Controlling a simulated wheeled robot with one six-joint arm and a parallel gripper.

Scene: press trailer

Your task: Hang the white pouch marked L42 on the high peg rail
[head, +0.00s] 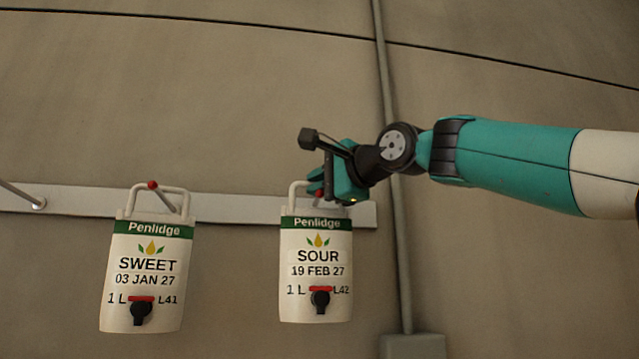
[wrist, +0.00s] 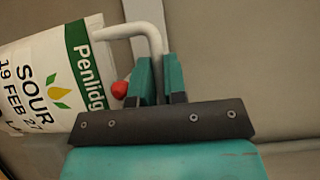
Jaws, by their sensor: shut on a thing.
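The white pouch marked L42 (head: 316,268), labelled SOUR, hangs upright below my gripper (head: 322,182), in front of the right end of the high peg rail (head: 237,208). My gripper is shut on the pouch's white handle. In the wrist view the pouch (wrist: 48,85) is at the left and the gripper fingers (wrist: 160,80) close on the handle (wrist: 152,36). A red peg tip (wrist: 120,89) shows within the handle's loop, close to the fingers. I cannot tell whether the handle rests on that peg.
A similar white pouch marked L41 (head: 146,275), labelled SWEET, hangs from a red-tipped peg (head: 153,185) to the left. A bare peg (head: 20,196) sticks out at the far left. A vertical conduit (head: 403,270) runs down the wall right of the rail to a box (head: 412,346).

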